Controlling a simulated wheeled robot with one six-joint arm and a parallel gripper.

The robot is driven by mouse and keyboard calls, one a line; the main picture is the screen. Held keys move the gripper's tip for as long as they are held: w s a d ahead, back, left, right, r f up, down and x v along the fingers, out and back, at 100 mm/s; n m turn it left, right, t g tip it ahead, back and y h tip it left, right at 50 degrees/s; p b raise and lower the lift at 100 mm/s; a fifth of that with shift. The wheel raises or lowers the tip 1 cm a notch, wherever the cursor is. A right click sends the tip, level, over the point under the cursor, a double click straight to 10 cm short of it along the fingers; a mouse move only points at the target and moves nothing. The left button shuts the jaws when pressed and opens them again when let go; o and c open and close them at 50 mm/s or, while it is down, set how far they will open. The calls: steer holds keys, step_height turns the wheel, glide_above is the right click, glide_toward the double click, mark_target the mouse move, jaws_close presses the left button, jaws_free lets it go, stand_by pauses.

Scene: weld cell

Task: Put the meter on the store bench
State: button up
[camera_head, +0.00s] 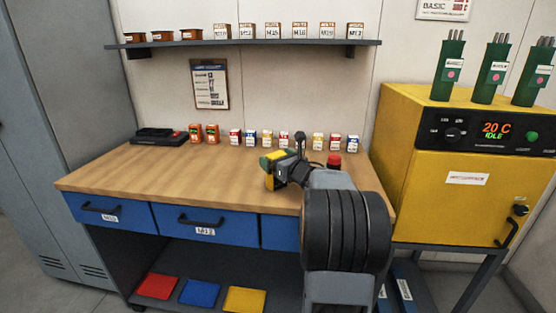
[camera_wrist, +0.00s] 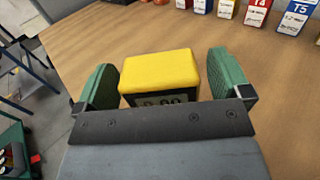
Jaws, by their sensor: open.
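The meter (camera_wrist: 160,70) is a yellow block with a dark display on the side facing my wrist camera. It stands on the wooden bench top (camera_wrist: 75,50), between the two green fingers of my gripper (camera_wrist: 166,84). In the head view my gripper (camera_head: 272,168) is low over the front right part of the bench (camera_head: 160,178). The meter shows there as a small yellow patch (camera_head: 270,182), partly hidden by my gripper. The meter's underside is hidden.
A row of small labelled boxes (camera_head: 250,138), two orange items (camera_head: 203,134) and a black tray (camera_head: 158,136) stand along the bench's back. A red-capped item (camera_head: 334,160) is right of my gripper. A yellow oven (camera_head: 450,170) stands right.

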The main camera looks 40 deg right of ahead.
steer(key=s, duration=1.2)
steer(key=w+a+f+m+g+h, duration=0.1)
steer(key=a+f+m+g+h, duration=0.2)
steer(key=m, duration=0.8)
steer(key=w+a+f+m+g+h, duration=0.1)
steer(key=a+f+m+g+h, duration=0.3)
steer(key=m, duration=0.6)
steer(key=s+a+f+m+g+y, duration=0.3)
steer(key=s+a+m, duration=0.4)
steer(key=a, duration=0.3)
steer(key=s+a+f+m+g+y, duration=0.3)
steer(key=s+a+f+m+g, duration=0.2)
steer(key=s+a+m, duration=0.2)
steer(key=a+m, duration=0.1)
steer(key=a, duration=0.1)
steer(key=shift+a+f+y+b, duration=0.3)
steer(key=shift+a+f+b, duration=0.05)
steer(key=shift+a+b, duration=0.05)
steer(key=shift+s+r, duration=0.1)
